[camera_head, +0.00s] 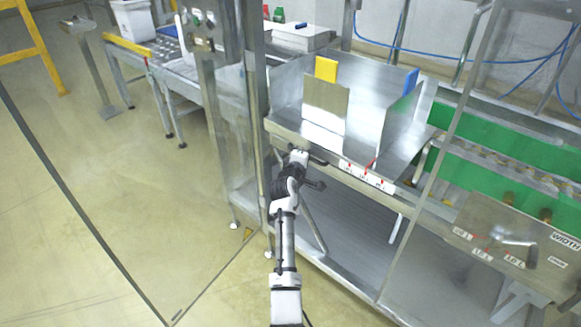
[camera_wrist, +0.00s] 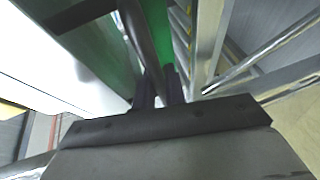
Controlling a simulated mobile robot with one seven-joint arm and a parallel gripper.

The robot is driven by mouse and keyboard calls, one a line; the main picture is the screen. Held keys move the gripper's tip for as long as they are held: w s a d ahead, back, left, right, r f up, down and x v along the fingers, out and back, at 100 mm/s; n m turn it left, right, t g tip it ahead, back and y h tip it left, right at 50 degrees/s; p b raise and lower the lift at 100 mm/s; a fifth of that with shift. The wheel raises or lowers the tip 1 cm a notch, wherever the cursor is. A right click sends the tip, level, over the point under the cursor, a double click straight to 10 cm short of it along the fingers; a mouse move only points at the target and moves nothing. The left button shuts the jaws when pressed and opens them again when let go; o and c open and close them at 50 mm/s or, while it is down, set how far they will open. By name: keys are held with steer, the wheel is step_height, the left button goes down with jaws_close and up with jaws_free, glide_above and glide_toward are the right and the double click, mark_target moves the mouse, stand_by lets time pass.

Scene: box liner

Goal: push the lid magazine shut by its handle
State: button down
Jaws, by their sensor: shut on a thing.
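The lid magazine (camera_head: 375,98) is an open steel tray with a yellow block and a blue block on its upright plates, at the upper middle of the head view. My gripper (camera_head: 301,156) is at its front left edge, at the front rail. In the wrist view my gripper's dark fingers (camera_wrist: 159,92) are shut on the handle (camera_wrist: 138,38), a grey bar that runs up from between them. In the head view the handle is mostly hidden by my gripper. How far the magazine stands open is hard to tell.
A steel post (camera_head: 255,110) stands close to the left of my arm. A green conveyor (camera_head: 485,130) runs to the right, with a steel panel (camera_head: 510,232) in front of it. A lower steel shelf (camera_head: 350,235) lies below the magazine.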

steer(key=shift+w+d+r, duration=0.2)
steer(key=shift+w+d, duration=0.5)
steer(key=shift+w, duration=0.15)
steer(key=c, duration=1.9)
jaws_free()
steer(key=shift+r, duration=0.1)
steer(key=shift+o, duration=0.9)
steer(key=shift+w+d+f, duration=0.1)
steer(key=shift+w+f, duration=0.1)
steer(key=shift+f, duration=0.05)
steer(key=shift+s, duration=0.1)
steer(key=b+v, duration=0.2)
steer(key=v, duration=1.1)
steer(key=shift+s, duration=0.4)
